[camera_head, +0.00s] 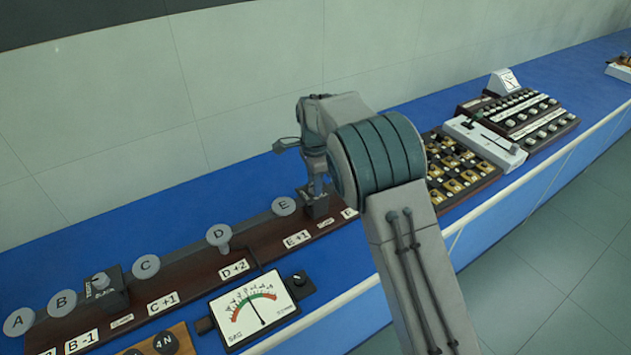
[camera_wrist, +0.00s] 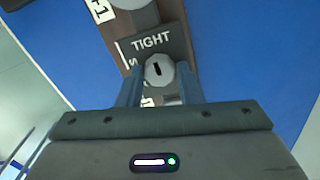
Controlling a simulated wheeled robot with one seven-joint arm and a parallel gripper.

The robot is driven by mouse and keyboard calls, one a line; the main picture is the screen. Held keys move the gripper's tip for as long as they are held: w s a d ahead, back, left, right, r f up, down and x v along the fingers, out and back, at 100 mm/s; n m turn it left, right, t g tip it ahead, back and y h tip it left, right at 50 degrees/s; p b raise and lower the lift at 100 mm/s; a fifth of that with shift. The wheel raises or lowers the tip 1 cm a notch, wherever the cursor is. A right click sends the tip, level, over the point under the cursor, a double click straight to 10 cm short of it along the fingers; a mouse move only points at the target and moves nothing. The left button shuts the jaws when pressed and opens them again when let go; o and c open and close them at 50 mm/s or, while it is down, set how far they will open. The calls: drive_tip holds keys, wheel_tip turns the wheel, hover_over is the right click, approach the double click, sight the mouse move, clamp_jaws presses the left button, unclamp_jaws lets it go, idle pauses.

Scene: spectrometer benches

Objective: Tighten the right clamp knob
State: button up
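The right clamp is a dark block (camera_head: 317,204) on the brown rail near the disc marked E in the head view. In the wrist view its grey round knob (camera_wrist: 159,71) has a short dark mark pointing roughly toward the word TIGHT on the clamp's label (camera_wrist: 151,41). My gripper (camera_wrist: 160,80) has one finger on each side of the knob, with the tips close to its rim. I cannot tell whether both fingers touch it. In the head view my gripper (camera_head: 316,180) is right above the clamp and hides its knob.
A left clamp (camera_head: 106,292) with a grey knob stands between discs B and C. A white dial meter (camera_head: 255,309) sits in front of the rail. A board of brass pieces (camera_head: 461,168) and switch panels (camera_head: 519,113) stand to the right. A wall runs behind the blue bench.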

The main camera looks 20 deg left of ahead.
drive_tip(key=shift+o, duration=1.1)
wheel_tip(320, 180, up, 14)
drive_tip(key=b, duration=0.1)
drive_tip(key=shift+d, duration=0.1)
